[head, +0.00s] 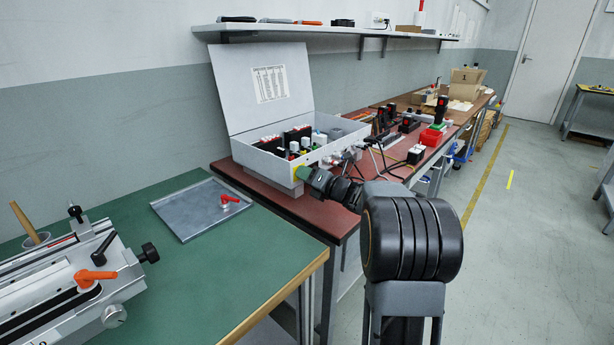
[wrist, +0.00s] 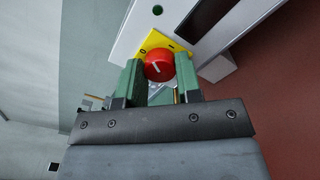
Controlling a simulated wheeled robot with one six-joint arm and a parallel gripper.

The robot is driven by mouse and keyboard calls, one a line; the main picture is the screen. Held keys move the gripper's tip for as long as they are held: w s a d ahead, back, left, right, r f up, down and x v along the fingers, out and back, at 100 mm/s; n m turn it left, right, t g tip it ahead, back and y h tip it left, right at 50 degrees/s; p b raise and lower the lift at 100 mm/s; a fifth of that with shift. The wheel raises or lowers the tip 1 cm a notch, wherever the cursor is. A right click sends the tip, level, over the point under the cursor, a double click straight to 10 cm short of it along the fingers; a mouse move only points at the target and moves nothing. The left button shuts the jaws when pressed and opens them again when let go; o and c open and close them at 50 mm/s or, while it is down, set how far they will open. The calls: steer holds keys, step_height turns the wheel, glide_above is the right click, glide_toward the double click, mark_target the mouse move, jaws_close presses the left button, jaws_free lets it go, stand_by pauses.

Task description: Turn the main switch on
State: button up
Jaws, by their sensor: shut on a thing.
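The main switch is a round red knob (wrist: 158,67) on a yellow plate (wrist: 152,42) with dark marks, on the side of a light grey box (wrist: 188,20). A short white line shows on the knob; I cannot tell which mark it indicates. My gripper (wrist: 160,72) has its green fingers on both sides of the knob, shut on it. In the head view the box (head: 262,165) stands with its lid raised on a red-brown bench, and my gripper (head: 304,174) meets its front right side. The knob is hidden there.
A wall shelf (head: 320,32) runs above.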

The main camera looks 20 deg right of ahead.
steer(key=m+p, duration=0.5)
steer(key=m, duration=0.6)
steer(key=shift+m, duration=0.3)
stand_by(0.3)
steer(key=o, duration=0.9)
steer(key=shift+o, duration=0.2)
steer(key=p+v, duration=0.1)
steer(key=v, duration=1.2)
steer(key=shift+s+d, duration=0.1)
steer(key=shift+s, duration=0.3)
steer(key=shift+r, duration=0.1)
